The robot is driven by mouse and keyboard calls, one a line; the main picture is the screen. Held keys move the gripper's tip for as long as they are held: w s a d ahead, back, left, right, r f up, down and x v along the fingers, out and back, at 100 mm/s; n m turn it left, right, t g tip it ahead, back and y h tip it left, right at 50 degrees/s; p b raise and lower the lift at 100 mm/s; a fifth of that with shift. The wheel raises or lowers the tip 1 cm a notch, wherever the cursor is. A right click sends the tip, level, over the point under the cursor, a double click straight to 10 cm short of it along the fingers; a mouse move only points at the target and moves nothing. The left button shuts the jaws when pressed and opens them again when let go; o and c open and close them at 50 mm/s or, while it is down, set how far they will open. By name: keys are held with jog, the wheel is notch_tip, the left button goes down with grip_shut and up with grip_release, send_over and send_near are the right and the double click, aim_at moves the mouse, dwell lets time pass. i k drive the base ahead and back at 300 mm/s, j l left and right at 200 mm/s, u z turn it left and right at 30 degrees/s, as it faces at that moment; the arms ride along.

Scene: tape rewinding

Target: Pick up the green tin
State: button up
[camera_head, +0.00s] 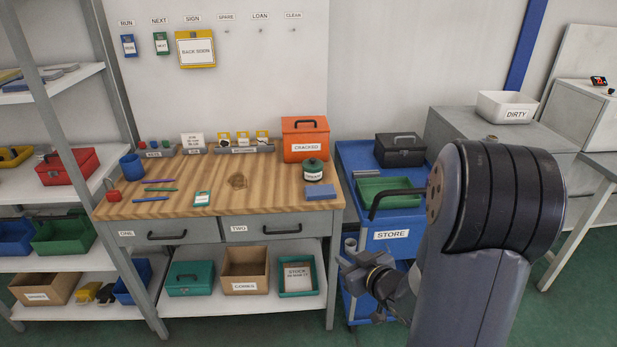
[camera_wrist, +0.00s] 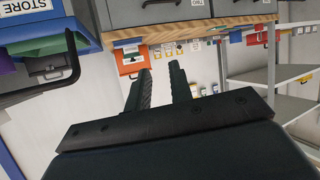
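A round dark green tin (camera_head: 313,171) with a pale label stands upright on the right part of the wooden workbench (camera_head: 225,205), in front of the orange box. I cannot make the tin out clearly in the wrist view. My gripper is low in front of the blue cart in the head view, partly hidden by my own arm. In the wrist view my gripper (camera_wrist: 160,88) shows two dark fingers standing apart with nothing between them. It is away from the tin and touches nothing that I can see.
An orange box (camera_head: 305,140) stands behind the tin and a blue-grey block (camera_head: 320,192) lies in front. The blue cart (camera_head: 390,247) beside the bench holds a green tray (camera_head: 389,203) and has a black handle. A teal case (camera_head: 190,279) sits on the bench's lower shelf.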

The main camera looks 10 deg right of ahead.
aim_at(310, 176)
jog(key=u, duration=0.45)
jog(key=l+u, duration=0.1)
jog(key=u, duration=0.4)
jog(key=i+l+u, duration=0.1)
jog(key=u, duration=0.85)
jog(key=l+u, duration=0.1)
jog(key=u, duration=0.85)
jog(key=l+u, duration=0.1)
jog(key=u, duration=0.35)
jog(key=k+l+u, duration=0.15)
jog(key=u, duration=0.35)
jog(key=k+l+u, duration=0.1)
jog(key=u, duration=0.4)
jog(key=k+u, duration=0.3)
jog(key=u, duration=0.2)
jog(key=k+l+z, duration=0.2)
jog(key=k, duration=0.25)
jog(key=z, duration=0.5)
jog(key=l+z, duration=0.1)
jog(key=z, duration=0.4)
jog(key=k+z, duration=0.1)
jog(key=z, duration=0.45)
jog(key=l+z, duration=0.15)
jog(key=z, duration=0.85)
jog(key=l+z, duration=0.1)
jog(key=z, duration=0.9)
jog(key=i+l+z, duration=0.1)
jog(key=z, duration=0.4)
